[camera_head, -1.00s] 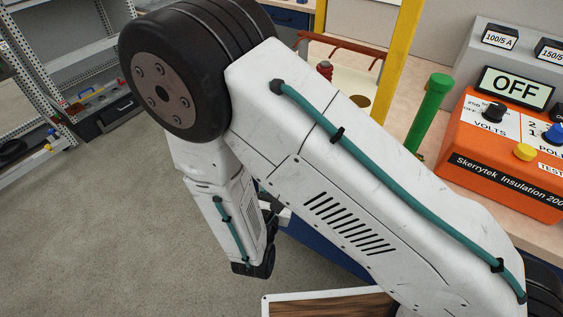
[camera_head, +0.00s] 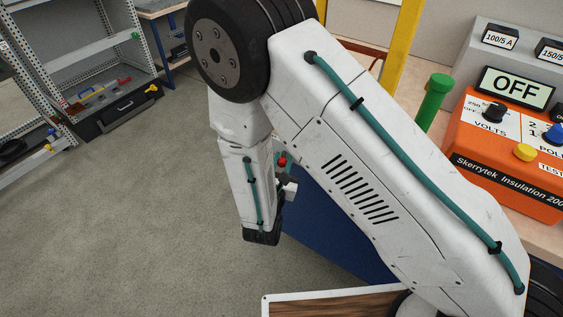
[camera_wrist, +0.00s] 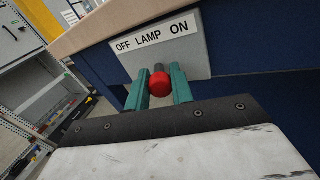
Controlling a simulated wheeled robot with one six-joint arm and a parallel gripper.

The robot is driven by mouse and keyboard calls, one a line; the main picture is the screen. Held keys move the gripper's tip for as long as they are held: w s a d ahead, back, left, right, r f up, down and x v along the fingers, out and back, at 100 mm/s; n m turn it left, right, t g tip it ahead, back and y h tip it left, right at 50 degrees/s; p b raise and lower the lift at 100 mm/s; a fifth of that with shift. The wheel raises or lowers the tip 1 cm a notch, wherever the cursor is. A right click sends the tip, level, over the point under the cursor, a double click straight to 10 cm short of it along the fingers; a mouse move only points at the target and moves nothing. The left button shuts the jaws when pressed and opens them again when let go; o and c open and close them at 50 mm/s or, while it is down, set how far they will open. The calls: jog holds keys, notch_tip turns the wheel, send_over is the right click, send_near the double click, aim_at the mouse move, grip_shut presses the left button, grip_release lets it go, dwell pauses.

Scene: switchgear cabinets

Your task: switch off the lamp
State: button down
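In the wrist view a grey switch plate (camera_wrist: 200,56) carries a label (camera_wrist: 153,36) reading OFF LAMP ON, with OFF at left and ON at right. A switch lever with a round red knob (camera_wrist: 160,85) sticks out below the label. My gripper (camera_wrist: 160,79) has its two teal fingers apart, one on each side of the knob. I cannot tell whether they touch it. The red knob also shows in the head view (camera_head: 283,160), just beyond my wrist. The lever's exact tilt is unclear, and no lamp is seen.
The switch plate is on the front of a blue bench (camera_head: 335,235) with a wooden top. An orange insulation tester (camera_head: 510,150) reading OFF and a green post (camera_head: 432,102) stand on the bench. Open floor (camera_head: 130,230) lies to the left, with shelving (camera_head: 95,60) beyond.

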jog(key=shift+a+m+h, duration=0.15)
jog(key=shift+m+h, duration=0.15)
jog(key=shift+h, duration=0.1)
jog(key=shift+w+a+m+g+h, duration=0.4)
jog(key=shift+a+m+g+h, duration=0.1)
jog(key=shift+m+g+h, duration=1.15)
jog(key=shift+w+a+m+g+h, duration=0.45)
jog(key=shift+m+g+h, duration=1.05)
jog(key=shift+g+h, duration=0.3)
jog(key=shift+w+a+m+g+h, duration=0.35)
jog(key=shift+a+m+g+h, duration=0.15)
jog(key=shift+m+g+h, duration=1.2)
jog(key=shift+w+h, duration=0.1)
jog(key=shift+h, duration=0.15)
jog(key=c, duration=1.5)
grip_release()
send_near(282, 152)
jog(key=shift+v, duration=0.8)
